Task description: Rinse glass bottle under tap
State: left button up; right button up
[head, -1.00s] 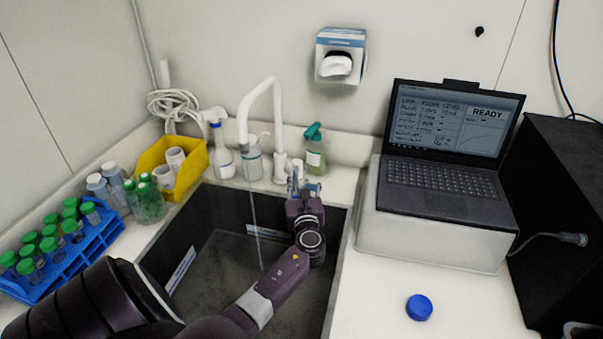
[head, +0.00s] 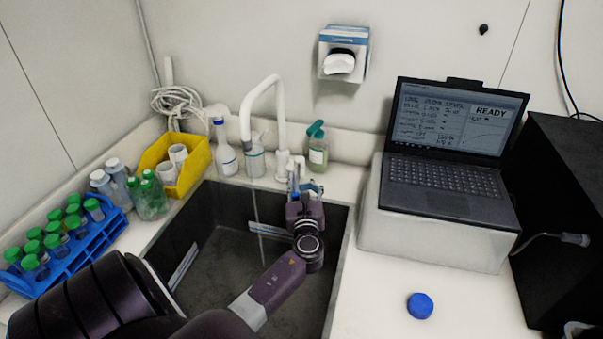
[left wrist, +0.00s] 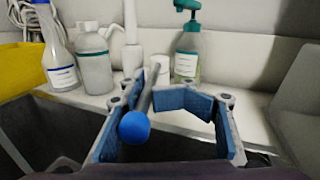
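The white tap (head: 281,110) arches over the dark sink (head: 218,270), and a thin stream of water (head: 257,215) falls from its spout. My left gripper (head: 305,190) is at the sink's back edge, right of the tap's base. In the left wrist view, its blue-padded fingers (left wrist: 178,105) are spread. The tap's grey lever with a blue ball end (left wrist: 134,127) shows between them, nearer the left finger; I cannot tell whether they touch. No bottle is in the gripper. I cannot tell which bottle is the task's glass one. My right gripper is out of view.
Bottles (head: 226,155) and a green-topped pump bottle (head: 317,150) stand behind the sink. A yellow bin (head: 196,166), more bottles (head: 150,200) and a blue rack (head: 75,255) stand left. A laptop (head: 445,185) and a blue cap (head: 420,306) are on the right.

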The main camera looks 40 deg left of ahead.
pick_arm(q)
jog(key=v, duration=1)
jog(key=shift+s+d, duration=0.15)
jog(key=shift+d, duration=0.05)
jog(key=shift+f, duration=0.1)
